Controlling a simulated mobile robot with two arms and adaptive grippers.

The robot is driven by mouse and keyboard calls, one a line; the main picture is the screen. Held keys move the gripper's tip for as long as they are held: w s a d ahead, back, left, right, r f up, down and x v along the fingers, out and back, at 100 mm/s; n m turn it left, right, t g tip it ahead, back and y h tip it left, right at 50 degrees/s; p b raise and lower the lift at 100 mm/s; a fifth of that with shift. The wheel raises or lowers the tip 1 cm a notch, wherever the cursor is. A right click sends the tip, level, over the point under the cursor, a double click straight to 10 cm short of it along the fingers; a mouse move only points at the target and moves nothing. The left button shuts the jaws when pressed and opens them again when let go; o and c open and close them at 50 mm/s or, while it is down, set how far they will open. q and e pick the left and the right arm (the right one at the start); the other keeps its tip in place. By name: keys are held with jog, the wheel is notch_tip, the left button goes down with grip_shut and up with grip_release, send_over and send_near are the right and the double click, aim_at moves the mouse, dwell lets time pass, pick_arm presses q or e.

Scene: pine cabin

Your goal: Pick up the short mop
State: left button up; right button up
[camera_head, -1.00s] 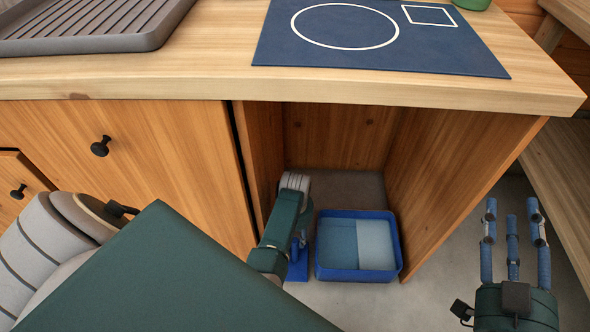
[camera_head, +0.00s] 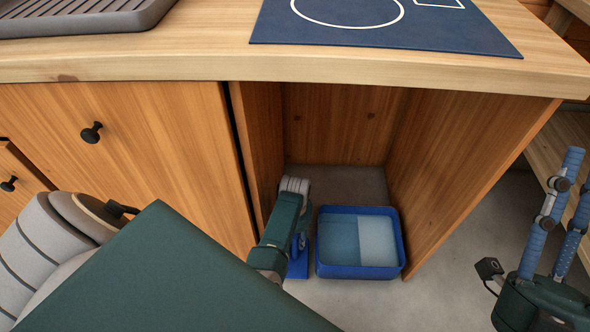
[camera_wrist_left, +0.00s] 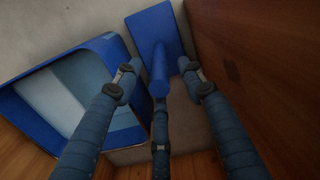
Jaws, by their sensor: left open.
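The short mop has a flat blue head (camera_wrist_left: 150,28) and a short round blue handle (camera_wrist_left: 158,75) in the left wrist view. In the head view its blue base (camera_head: 296,270) shows on the floor beside my left arm, mostly hidden. My left gripper (camera_wrist_left: 162,88) is open, its fingers spread on both sides of the handle and one below it. I cannot tell whether they touch it. My right gripper (camera_head: 575,190) is at the right edge, partly cut off, its visible fingers straight and apart, with nothing seen between them.
A blue tub (camera_head: 318,245) with pale blue contents stands on the floor right of the mop. Wooden cabinet walls (camera_head: 450,165) enclose the niche on both sides, and the countertop (camera_head: 300,68) hangs above. Floor in front of the tub is clear.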

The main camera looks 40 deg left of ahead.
pick_arm(q)
grip_shut()
jog(key=shift+r, duration=0.1)
dwell(0.3)
